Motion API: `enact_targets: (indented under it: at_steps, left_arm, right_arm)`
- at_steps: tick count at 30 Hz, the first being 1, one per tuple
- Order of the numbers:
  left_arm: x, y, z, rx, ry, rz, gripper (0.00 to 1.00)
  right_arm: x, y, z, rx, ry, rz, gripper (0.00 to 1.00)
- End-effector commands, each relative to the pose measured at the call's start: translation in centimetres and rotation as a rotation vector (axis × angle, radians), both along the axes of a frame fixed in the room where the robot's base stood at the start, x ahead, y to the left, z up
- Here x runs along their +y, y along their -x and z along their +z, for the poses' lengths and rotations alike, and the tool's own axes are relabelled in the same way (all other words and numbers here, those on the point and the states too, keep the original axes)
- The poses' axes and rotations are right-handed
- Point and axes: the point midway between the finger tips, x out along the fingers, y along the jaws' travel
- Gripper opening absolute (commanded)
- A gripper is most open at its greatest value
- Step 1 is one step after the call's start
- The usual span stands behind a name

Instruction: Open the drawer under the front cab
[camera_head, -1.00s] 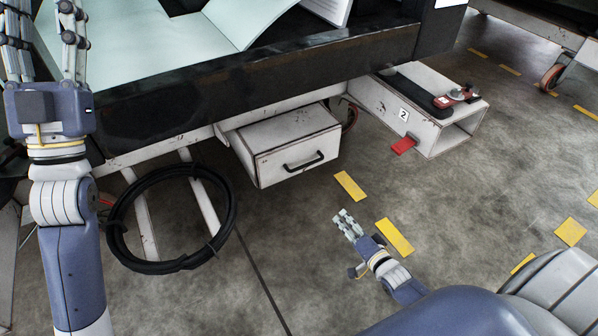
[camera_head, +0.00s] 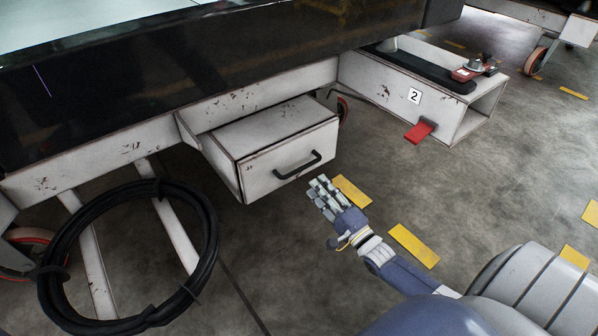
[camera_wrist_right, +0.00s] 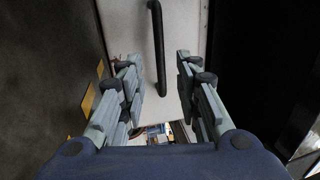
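The drawer (camera_head: 285,155) is a worn white box under the front edge of the trolley, with a black bar handle (camera_head: 298,166) on its front. Its front looks closed against the box. My right gripper (camera_head: 322,190) is just below and right of the handle, apart from it, fingers pointing toward the drawer front. In the right wrist view the drawer front (camera_wrist_right: 179,35) faces me and the handle (camera_wrist_right: 158,50) stands upright between the spread fingers of my right gripper (camera_wrist_right: 158,68), beyond their tips. The gripper is empty. My left gripper is out of view.
A coiled black cable (camera_head: 205,235) hangs at the lower left. A white box beam (camera_head: 385,85) labelled 2, with a red pedal (camera_head: 420,131), stands right of the drawer. The trolley's dark edge (camera_head: 200,60) overhangs the drawer. The floor in front is clear, with yellow marks (camera_head: 414,245).

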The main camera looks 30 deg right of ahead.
Motion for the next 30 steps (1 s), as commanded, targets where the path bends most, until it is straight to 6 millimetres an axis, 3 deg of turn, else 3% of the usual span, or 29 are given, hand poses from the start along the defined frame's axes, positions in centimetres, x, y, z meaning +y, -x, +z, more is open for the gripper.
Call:
enact_targets:
  at_steps: [9,15,28,30]
  left_arm:
    - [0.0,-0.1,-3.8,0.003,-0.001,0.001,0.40]
    - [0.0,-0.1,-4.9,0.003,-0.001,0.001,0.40]
    - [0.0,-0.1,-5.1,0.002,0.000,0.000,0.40]
    - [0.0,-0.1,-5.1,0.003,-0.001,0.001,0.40]
  right_arm:
    - [0.5,-5.9,0.8,-0.004,0.002,0.000,0.31]
    - [0.7,-8.0,1.4,-0.002,0.001,0.000,0.31]
    - [0.7,-8.8,1.7,0.001,0.001,0.000,0.31]
    - [0.7,-8.8,1.7,0.001,0.001,0.000,0.15]
